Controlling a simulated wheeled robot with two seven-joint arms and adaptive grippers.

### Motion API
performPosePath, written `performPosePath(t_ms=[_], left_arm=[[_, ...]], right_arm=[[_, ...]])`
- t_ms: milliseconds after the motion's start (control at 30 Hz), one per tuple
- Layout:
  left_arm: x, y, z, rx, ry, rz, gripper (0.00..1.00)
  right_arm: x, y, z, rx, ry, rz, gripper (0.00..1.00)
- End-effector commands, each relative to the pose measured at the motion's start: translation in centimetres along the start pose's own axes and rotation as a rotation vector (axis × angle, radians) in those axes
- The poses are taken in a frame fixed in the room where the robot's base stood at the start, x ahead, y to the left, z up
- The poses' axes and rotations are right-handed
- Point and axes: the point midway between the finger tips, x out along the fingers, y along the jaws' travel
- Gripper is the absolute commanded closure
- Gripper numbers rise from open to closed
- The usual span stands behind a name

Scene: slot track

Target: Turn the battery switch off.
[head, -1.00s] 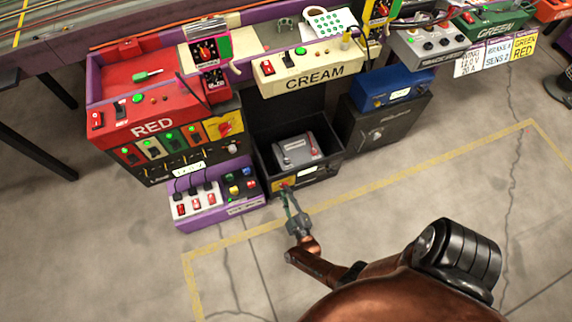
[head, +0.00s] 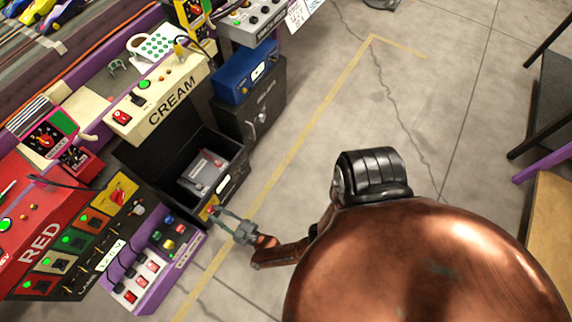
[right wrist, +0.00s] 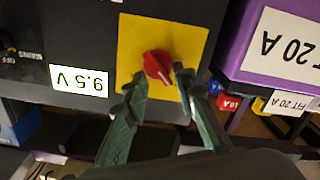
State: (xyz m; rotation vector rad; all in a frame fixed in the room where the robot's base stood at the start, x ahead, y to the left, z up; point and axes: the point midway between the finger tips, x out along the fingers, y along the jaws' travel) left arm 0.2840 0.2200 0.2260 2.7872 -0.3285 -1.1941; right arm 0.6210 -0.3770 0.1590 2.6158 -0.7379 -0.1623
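The battery switch is a red rotary knob (right wrist: 157,66) on a yellow plate (right wrist: 186,42) on the front of a black box. The knob also shows small in the head view (head: 211,209), at the box's near corner. The black box (head: 232,184) is open and holds a grey battery (head: 203,172). My right gripper (right wrist: 162,80) is open, its two green fingers on either side of the knob, tips close to the plate. I cannot tell whether either finger touches the knob. In the head view my right gripper (head: 220,214) reaches the switch from the right. My left gripper is not in view.
A purple switch box (head: 155,262) stands left of the battery box; its edge is close in the right wrist view (right wrist: 270,75). A blue unit (head: 243,73) stands behind.

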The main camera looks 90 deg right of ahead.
Motion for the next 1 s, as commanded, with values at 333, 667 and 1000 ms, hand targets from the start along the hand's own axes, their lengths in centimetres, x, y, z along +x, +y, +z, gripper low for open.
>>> performPosePath(t_ms=[333,667,1000], left_arm=[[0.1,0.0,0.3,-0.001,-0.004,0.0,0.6],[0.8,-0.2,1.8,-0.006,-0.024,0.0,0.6],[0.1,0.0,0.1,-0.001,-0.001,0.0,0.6]], right_arm=[[0.0,0.6,0.3,0.529,0.001,-0.001,0.75],[-0.1,0.9,0.9,1.083,-0.002,-0.004,0.75],[-5.2,0.9,0.5,1.225,-0.003,0.002,0.75]])
